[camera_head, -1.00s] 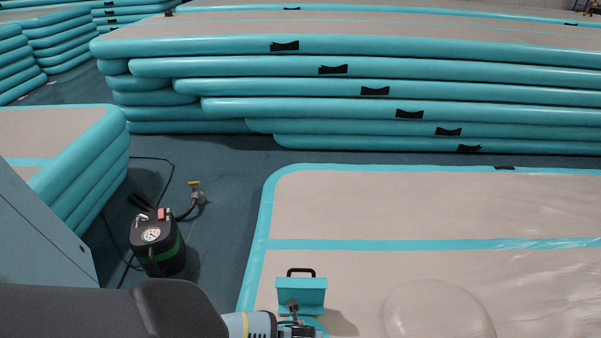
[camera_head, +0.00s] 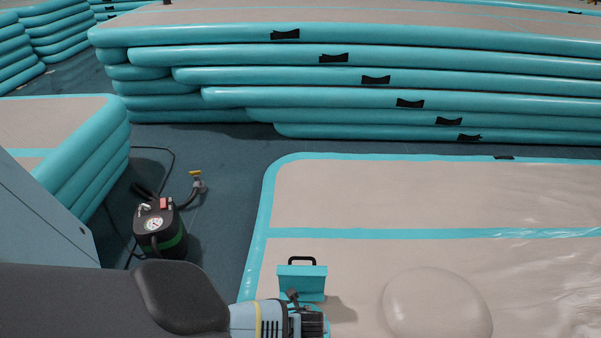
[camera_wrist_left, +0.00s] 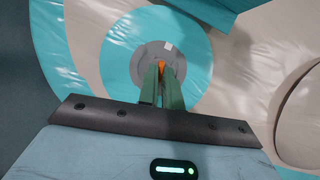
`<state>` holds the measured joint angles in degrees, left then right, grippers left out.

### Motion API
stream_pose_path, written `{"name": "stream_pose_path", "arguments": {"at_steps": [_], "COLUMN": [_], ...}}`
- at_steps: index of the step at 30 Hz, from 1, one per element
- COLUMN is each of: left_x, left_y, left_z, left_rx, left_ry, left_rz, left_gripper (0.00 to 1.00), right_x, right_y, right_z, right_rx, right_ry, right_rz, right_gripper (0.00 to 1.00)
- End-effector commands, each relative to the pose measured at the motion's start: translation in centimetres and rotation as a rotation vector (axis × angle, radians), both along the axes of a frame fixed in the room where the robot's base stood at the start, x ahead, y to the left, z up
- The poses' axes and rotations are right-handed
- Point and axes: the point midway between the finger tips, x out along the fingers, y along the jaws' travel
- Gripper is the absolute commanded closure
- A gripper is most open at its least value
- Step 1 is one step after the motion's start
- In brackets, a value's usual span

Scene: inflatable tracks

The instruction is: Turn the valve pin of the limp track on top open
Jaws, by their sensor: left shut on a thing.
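The limp track (camera_head: 400,195) is beige with teal borders and fills the lower right of the head view. In the left wrist view, a grey round valve (camera_wrist_left: 146,52) sits in a teal ring (camera_wrist_left: 117,62) on the track. The orange valve pin (camera_wrist_left: 161,65) shows at the valve's middle, between the green fingertips of my left gripper (camera_wrist_left: 160,76). The gripper is shut on the pin, and its fingers hide most of it. In the head view my left wrist reaches the track's near left corner, and the valve is hidden. My right gripper is not in view.
A round bulge (camera_head: 437,303) rises on the track. A black pump (camera_head: 159,228) with a hose stands on the floor at left. Stacked tracks (camera_head: 340,98) stand behind, with bare floor between.

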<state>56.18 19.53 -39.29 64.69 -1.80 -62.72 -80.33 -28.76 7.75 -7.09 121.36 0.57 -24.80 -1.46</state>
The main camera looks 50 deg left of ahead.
Motion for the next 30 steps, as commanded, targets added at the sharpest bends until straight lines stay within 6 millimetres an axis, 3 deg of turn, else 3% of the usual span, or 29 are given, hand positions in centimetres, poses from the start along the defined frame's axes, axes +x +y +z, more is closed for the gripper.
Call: {"name": "stream_pose_path", "arguments": {"at_steps": [12,30], "left_x": [0.36,0.89], "left_y": [-0.26,-0.15], "left_z": [0.00,-0.16], "left_rx": [-0.001,-0.002], "left_ry": [0.002,0.003], "left_rz": [0.392,0.961], "left_gripper": [1.00,1.00], "right_x": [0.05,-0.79], "right_y": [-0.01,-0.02], "right_z": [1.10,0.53], "right_rx": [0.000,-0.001], "right_ry": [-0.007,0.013], "right_rz": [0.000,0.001], "right_gripper": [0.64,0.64]}}
